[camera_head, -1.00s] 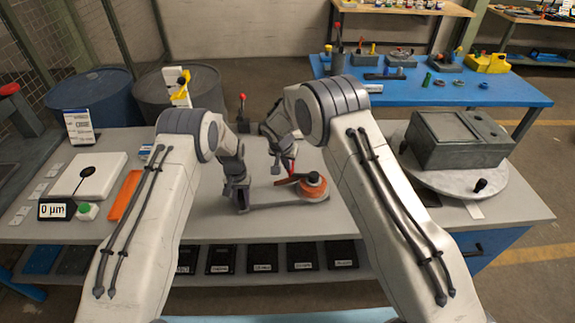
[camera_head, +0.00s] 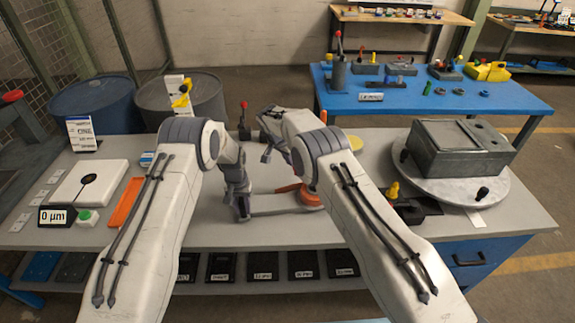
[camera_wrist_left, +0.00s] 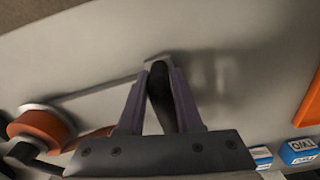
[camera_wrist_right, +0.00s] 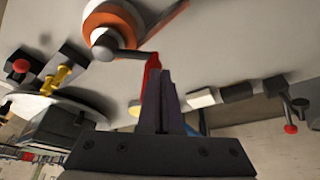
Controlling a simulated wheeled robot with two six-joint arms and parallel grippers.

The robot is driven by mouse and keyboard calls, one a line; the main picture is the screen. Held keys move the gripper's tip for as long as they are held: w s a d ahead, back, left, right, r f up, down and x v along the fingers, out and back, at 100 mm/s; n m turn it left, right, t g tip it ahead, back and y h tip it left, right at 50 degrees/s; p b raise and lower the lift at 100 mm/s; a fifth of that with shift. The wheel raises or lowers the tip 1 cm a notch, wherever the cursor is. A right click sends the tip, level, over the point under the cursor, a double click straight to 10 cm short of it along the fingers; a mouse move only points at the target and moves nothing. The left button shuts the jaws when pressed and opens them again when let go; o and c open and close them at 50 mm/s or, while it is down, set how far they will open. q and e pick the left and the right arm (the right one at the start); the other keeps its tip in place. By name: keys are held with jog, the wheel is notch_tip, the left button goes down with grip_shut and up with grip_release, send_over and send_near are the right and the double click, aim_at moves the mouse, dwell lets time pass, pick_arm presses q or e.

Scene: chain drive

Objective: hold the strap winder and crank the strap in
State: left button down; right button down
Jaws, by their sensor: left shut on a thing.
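The strap winder's orange drum (camera_head: 308,196) is at the right end of a flat grey bar (camera_head: 275,204) on the grey bench. My left gripper (camera_wrist_left: 158,80) is shut on the winder's dark handle (camera_wrist_left: 160,98) at the bar's other end. The orange drum also shows at the left of the left wrist view (camera_wrist_left: 40,127). In the right wrist view, a dark crank arm (camera_wrist_right: 130,54) runs from the drum (camera_wrist_right: 108,22) to a red grip (camera_wrist_right: 152,72). My right gripper's fingers (camera_wrist_right: 167,75) are close together beside the red grip; whether they hold it is unclear. My right arm hides this in the head view.
A grey box on a round turntable (camera_head: 495,190) stands at right. A white plate (camera_head: 90,185), a gauge display (camera_head: 57,215) and an orange bar (camera_head: 126,204) lie at left. Several black bins sit below. A blue table (camera_head: 430,95) stands behind.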

jog(key=shift+w+d, duration=0.3)
jog(key=shift+w, duration=0.25)
jog(key=shift+w+d, duration=0.25)
jog(key=shift+w, duration=0.25)
